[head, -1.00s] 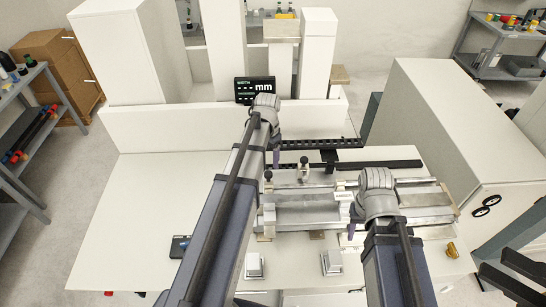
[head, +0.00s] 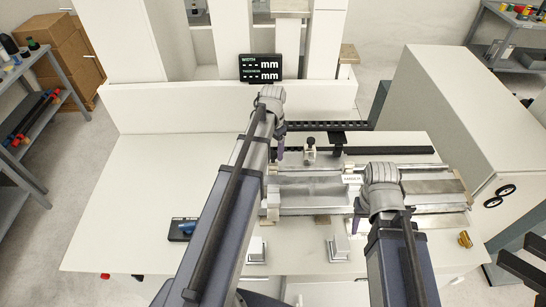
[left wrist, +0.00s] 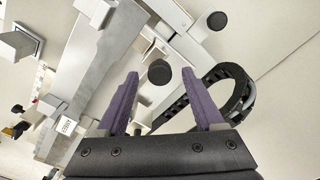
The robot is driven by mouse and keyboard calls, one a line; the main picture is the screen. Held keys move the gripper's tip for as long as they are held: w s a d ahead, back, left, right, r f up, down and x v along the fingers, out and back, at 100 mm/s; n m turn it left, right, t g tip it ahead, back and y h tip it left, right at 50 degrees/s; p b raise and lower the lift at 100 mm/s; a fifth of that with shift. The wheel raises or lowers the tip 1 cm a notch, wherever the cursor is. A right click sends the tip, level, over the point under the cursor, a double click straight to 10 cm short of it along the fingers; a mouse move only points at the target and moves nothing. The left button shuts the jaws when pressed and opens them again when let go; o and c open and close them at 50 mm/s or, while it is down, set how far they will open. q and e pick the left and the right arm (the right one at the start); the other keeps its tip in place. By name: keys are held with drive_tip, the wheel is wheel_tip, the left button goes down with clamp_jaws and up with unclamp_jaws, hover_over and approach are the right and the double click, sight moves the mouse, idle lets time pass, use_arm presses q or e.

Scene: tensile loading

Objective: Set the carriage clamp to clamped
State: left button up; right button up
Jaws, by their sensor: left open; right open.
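The metal fixture (head: 310,185) with its rails lies on the white bench. A small pale post with a dark knob (head: 311,144) stands at its back; I cannot tell if it is the carriage clamp. My left gripper (head: 281,151) points down just left of that post, apart from it. In the left wrist view my left gripper (left wrist: 160,82) is open and empty, with a round black knob (left wrist: 159,72) seen between and beyond the fingertips. My right gripper (head: 356,218) is over the fixture's front right part, mostly hidden by its wrist; I see nothing held.
A black display (head: 260,67) stands behind the fixture, with a black cable chain (head: 325,127) in front of it. Two pale blocks (head: 339,246) sit at the bench front. A brass-coloured knob (head: 465,239) is at the right.

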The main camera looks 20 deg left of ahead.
use_arm(q)
drive_tip(key=shift+f, duration=0.45)
drive_tip(key=shift+c, duration=0.3)
clamp_jaws()
idle(0.9)
